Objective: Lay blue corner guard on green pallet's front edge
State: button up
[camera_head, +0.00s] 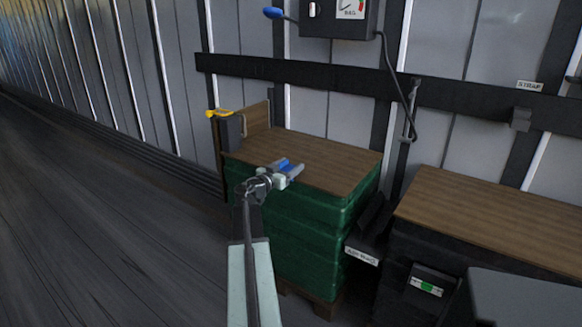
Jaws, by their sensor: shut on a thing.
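My gripper (288,171) is shut on the blue corner guard (284,163), a small blue piece largely hidden by the jaws. The gripper is in front of the green pallet (330,240), a green stack with a brown wooden top (315,155) and a wooden base. In the picture the guard overlaps the near edge of the top, left of its middle. I cannot tell whether the guard touches that edge or is held above it.
A dark post with a yellow piece (218,113) stands at the pallet's back left corner. A second wood-topped bench (500,222) is at the right, with a grey box (525,298) before it. A wall box with a hose (340,15) hangs behind. The floor at left is clear.

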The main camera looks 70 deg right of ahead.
jog(key=o, duration=1.4)
jog(key=shift+r, duration=0.15)
jog(key=shift+r+p, duration=0.5)
jog(key=shift+p, duration=0.2)
jog(key=v, duration=1.2)
jog(key=shift+f, duration=0.1)
